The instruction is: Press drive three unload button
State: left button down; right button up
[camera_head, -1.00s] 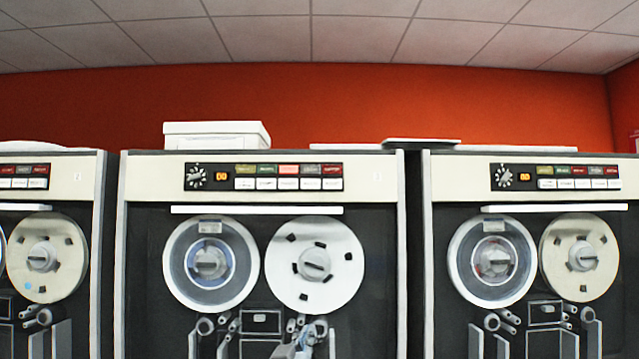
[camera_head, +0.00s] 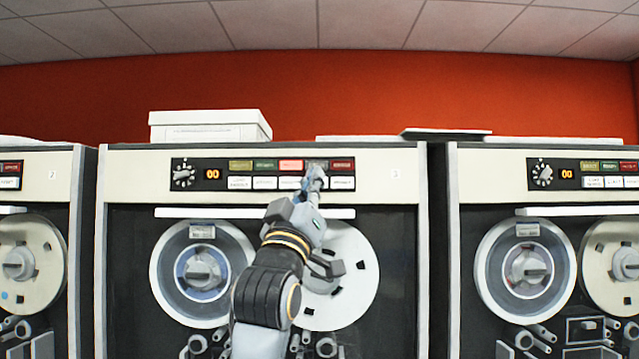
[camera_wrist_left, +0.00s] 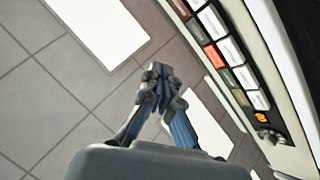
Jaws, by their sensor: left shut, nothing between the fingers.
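The middle tape drive (camera_head: 125,172), marked 3, has a black control panel (camera_head: 262,174) with a dial, an orange "00" readout, a row of coloured lamps and a row of white buttons below. The red lamp (camera_head: 291,165) is lit. My left gripper (camera_head: 316,172) is shut and empty, with its fingertips in front of the panel's fourth column, partly hiding that lamp and white button. I cannot tell whether it touches. In the left wrist view, the closed fingertips (camera_wrist_left: 160,72) point forward, and the panel with its white buttons (camera_wrist_left: 230,50) runs down the right side.
Similar drives stand on the left (camera_head: 52,190), marked 2, and on the right (camera_head: 500,185). A white box (camera_head: 210,126) and a dark flat item (camera_head: 445,134) lie on top. Tape reels and a white bar (camera_head: 180,212) sit below the panel, partly behind my arm.

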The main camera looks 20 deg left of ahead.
pick_arm(q)
jog(key=shift+s, duration=0.1)
pick_arm(e)
jog(key=shift+s+d, duration=0.1)
jog(key=shift+s, duration=0.2)
pick_arm(q)
jog(key=w+a+p, duration=0.2)
jog(key=w+p, duration=0.2)
jog(key=w, duration=0.4)
jog(key=shift+w+a, duration=0.2)
jog(key=shift+w, duration=0.15)
pick_arm(e)
notch_tip(320, 180, up, 4)
jog(key=shift+w, duration=0.1)
jog(key=shift+r, duration=0.15)
dwell(0.6)
pick_arm(q)
jog(key=shift+w+a+p, duration=0.15)
jog(key=shift+w+p, duration=0.2)
pick_arm(e)
jog(key=shift+r, duration=0.2)
